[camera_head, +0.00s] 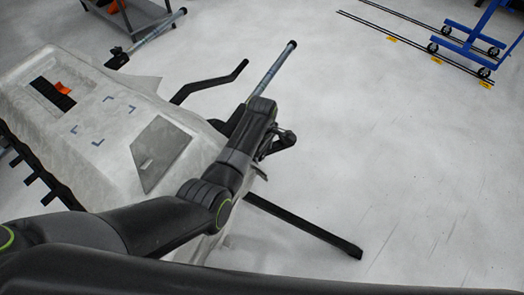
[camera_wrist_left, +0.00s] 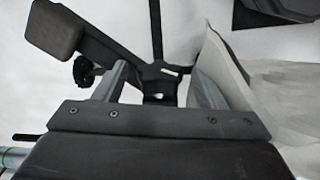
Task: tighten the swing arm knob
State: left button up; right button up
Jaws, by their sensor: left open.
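The black swing arm (camera_wrist_left: 115,50) crosses the left wrist view from a block at the upper left to a black joint between my fingers. A dark ridged knob (camera_wrist_left: 84,72) sits beneath it, just left of the left finger. My left gripper (camera_wrist_left: 160,88) is open, its two grey fingers on either side of the joint. Whether they touch anything cannot be told. In the head view my left arm reaches over the machine's right end, beside a black rounded part (camera_head: 287,138); the fingertips are not clear there. My right gripper is not in view.
A pale machine body (camera_head: 115,125) fills the left. A grey roller (camera_head: 275,68) and a bent black handle (camera_head: 215,82) stick out near my left wrist. A black leg (camera_head: 310,228) lies low at the right. A blue wheeled cart (camera_head: 480,45) stands far off; the floor between is clear.

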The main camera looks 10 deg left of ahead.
pick_arm(q)
jog(key=c, duration=0.9)
